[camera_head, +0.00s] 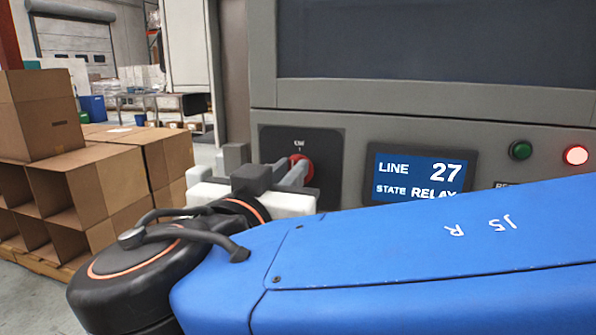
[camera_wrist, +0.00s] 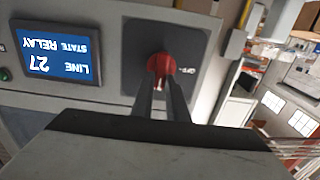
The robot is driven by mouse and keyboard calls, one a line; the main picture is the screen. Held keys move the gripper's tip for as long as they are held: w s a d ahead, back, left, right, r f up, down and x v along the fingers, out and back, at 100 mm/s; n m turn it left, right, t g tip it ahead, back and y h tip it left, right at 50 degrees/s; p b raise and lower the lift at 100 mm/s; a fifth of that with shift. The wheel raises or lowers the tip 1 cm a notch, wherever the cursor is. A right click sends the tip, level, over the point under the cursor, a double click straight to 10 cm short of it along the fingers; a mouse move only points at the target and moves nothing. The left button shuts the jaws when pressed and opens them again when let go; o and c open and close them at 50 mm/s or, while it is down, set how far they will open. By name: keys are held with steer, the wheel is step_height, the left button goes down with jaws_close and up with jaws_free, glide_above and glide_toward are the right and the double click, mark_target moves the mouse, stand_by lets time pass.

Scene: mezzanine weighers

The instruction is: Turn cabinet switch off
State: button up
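The cabinet's red rotary switch (camera_head: 302,168) sits on a dark square plate (camera_head: 325,150) at the left of the grey panel. The red switch also shows in the wrist view (camera_wrist: 160,66), with small white lettering to its right. My gripper (camera_head: 292,174) is at the switch. In the wrist view its two grey fingers (camera_wrist: 161,88) are apart and reach to either side of the switch's raised handle. Whether they press on it cannot be told. The fingers and gripper body hide part of the switch and plate.
A blue display (camera_head: 418,176) reading "LINE 27, STATE RELAY" is right of the plate. A green button (camera_head: 521,150) and a lit red button (camera_head: 576,155) are farther right. Cardboard boxes (camera_head: 100,165) stand on the left. My blue arm covers the panel's lower part.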

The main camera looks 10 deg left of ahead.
jaws_close()
steer(key=shift+a+f+n, duration=0.25)
steer(key=shift+n, duration=2.7)
steer(key=shift+a+f+n, duration=0.25)
steer(key=shift+n, duration=2.75)
steer(key=shift+a+f+n, duration=0.25)
steer(key=shift+n, duration=2.7)
